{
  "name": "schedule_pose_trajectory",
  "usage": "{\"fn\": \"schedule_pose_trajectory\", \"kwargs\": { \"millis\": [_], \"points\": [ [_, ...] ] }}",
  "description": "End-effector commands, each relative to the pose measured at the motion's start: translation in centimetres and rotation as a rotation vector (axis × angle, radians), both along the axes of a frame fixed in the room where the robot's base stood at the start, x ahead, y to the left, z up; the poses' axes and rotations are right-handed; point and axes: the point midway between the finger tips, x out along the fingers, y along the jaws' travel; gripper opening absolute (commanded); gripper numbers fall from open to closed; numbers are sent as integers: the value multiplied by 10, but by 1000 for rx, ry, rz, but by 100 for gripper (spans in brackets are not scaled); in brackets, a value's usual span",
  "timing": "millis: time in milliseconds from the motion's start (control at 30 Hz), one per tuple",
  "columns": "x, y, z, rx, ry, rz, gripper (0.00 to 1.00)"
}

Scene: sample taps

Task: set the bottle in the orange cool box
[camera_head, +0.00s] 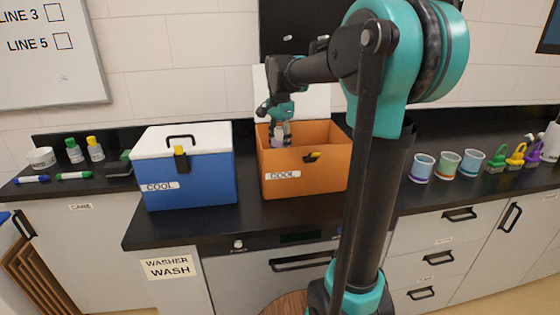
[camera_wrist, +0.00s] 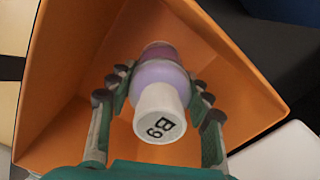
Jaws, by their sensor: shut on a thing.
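The orange cool box (camera_head: 326,176) stands open on the dark counter, its white lid raised behind it. My gripper (camera_head: 282,137) reaches down into the box's left part. In the wrist view my gripper (camera_wrist: 160,95) is shut on the bottle (camera_wrist: 157,80), which has a pale purple body, a darker band and a white cap marked "B9". The box's orange inner walls (camera_wrist: 75,75) surround the bottle there. Only a little of the bottle (camera_head: 277,142) shows in the head view. I cannot tell whether its base touches the box floor.
A blue cool box (camera_head: 205,183) with a shut white lid (camera_head: 210,138) stands just left of the orange one. Several cups (camera_head: 447,165) stand to the right.

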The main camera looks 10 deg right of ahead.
Motion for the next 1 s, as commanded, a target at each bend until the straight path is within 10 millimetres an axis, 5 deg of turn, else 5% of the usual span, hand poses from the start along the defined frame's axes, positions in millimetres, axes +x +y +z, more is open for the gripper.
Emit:
{"fn": "schedule_pose_trajectory", "kwargs": {
  "millis": [533, 867, 900, 1000],
  "points": [
    [0, 0, -54, 0, 0, 0, 12],
    [0, 0, -57, 0, 0, 0, 12],
    [0, 0, -57, 0, 0, 0, 52],
    [0, 0, -57, 0, 0, 0, 64]
  ]
}}
